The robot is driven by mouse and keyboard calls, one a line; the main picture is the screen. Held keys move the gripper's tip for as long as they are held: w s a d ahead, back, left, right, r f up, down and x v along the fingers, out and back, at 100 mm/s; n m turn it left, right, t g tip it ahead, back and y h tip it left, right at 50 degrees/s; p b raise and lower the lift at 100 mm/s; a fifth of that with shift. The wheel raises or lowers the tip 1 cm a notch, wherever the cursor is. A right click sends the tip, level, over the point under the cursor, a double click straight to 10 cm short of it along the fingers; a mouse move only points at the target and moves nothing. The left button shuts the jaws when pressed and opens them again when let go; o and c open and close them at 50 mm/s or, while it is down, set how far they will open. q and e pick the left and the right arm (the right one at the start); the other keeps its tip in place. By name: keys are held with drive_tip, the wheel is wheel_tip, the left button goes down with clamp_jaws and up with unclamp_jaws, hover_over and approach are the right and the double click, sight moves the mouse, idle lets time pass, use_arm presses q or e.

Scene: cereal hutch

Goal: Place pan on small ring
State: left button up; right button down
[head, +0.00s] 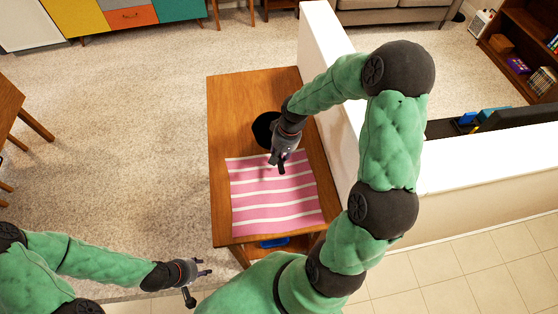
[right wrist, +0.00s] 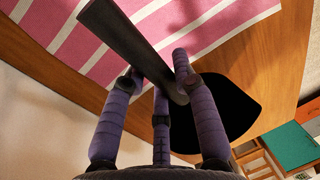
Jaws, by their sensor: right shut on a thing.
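The black pan (head: 264,128) is at the wooden table, partly hidden behind my right gripper (head: 279,162) in the head view. In the right wrist view, the purple fingers of my right gripper (right wrist: 158,78) are shut on the pan's long dark handle (right wrist: 122,38). The round body of the pan (right wrist: 232,108) shows beyond the fingers. I cannot tell whether the pan touches the table top. My left gripper (head: 198,281) is open and empty at the lower left, off the table. I see no small ring in either view.
A pink and white striped mat (head: 275,205) covers the near part of the wooden table (head: 238,95). A low white wall (head: 330,65) stands along the table's right side. A blue thing (head: 273,243) lies under the table's front edge.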

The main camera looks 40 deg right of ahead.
drive_tip(key=shift+w+f+b, duration=0.15)
drive_tip(key=shift+f+b, duration=0.2)
drive_tip(key=shift+f, duration=0.55)
drive_tip(key=shift+w+f+b, duration=0.15)
drive_tip(key=shift+f+b, duration=0.2)
drive_tip(key=shift+f, duration=0.55)
drive_tip(key=shift+f, duration=0.25)
drive_tip(key=c, duration=1)
unclamp_jaws()
drive_tip(key=shift+r, duration=0.15)
